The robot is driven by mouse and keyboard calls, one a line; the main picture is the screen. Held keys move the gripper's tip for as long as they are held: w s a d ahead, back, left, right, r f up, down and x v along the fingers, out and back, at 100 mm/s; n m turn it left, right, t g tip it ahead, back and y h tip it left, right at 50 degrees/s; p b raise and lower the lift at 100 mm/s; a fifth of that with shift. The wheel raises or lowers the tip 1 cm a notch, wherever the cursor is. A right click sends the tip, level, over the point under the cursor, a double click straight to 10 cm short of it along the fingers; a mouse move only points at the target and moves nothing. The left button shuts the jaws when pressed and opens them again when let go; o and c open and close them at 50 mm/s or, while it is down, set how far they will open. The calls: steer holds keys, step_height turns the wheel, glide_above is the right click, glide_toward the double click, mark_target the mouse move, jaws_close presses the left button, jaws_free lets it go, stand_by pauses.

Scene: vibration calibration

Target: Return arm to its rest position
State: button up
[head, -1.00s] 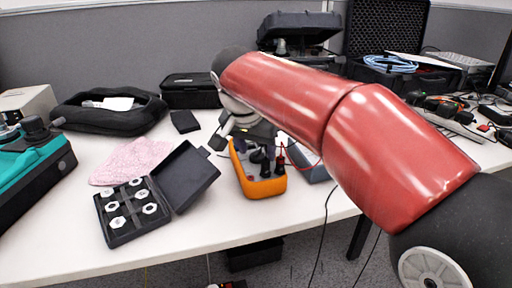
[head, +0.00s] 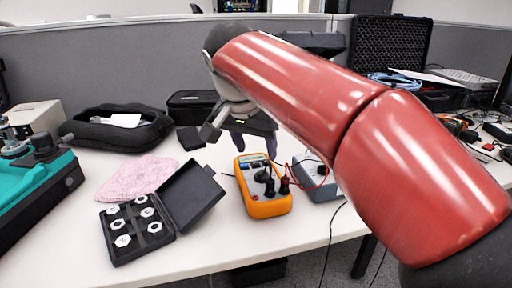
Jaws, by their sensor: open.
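My red arm (head: 300,85) reaches from the lower right across the view, with its dark and grey wrist at the upper left end. My gripper (head: 223,138) hangs below the wrist, over the back part of the table, partly blurred into the dark items behind it. Its fingers stand apart and hold nothing that I can see. It is above and left of the orange multimeter (head: 265,204), apart from it.
An open black case (head: 118,256) with several white pieces lies front left on the white table (head: 215,240), beside a pink cloth (head: 135,177). A teal device (head: 32,190) stands far left. A grey box (head: 312,182) with a red lead sits right of the multimeter.

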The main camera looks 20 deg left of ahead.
steer(key=s+d+f+n, duration=0.1)
steer(key=s+d+f, duration=0.2)
steer(key=d, duration=0.7)
steer(key=s+d+f, duration=0.2)
steer(key=s+d, duration=0.2)
steer(key=d, duration=0.6)
steer(key=s+d+f+t, duration=0.1)
steer(key=s+d+f, duration=0.9)
steer(key=f, duration=0.1)
steer(key=shift+f+n+y, duration=0.25)
steer(key=shift+n+y, duration=0.05)
steer(key=shift+n, duration=0.1)
steer(key=shift+d, duration=0.1)
steer(key=shift+c, duration=0.2)
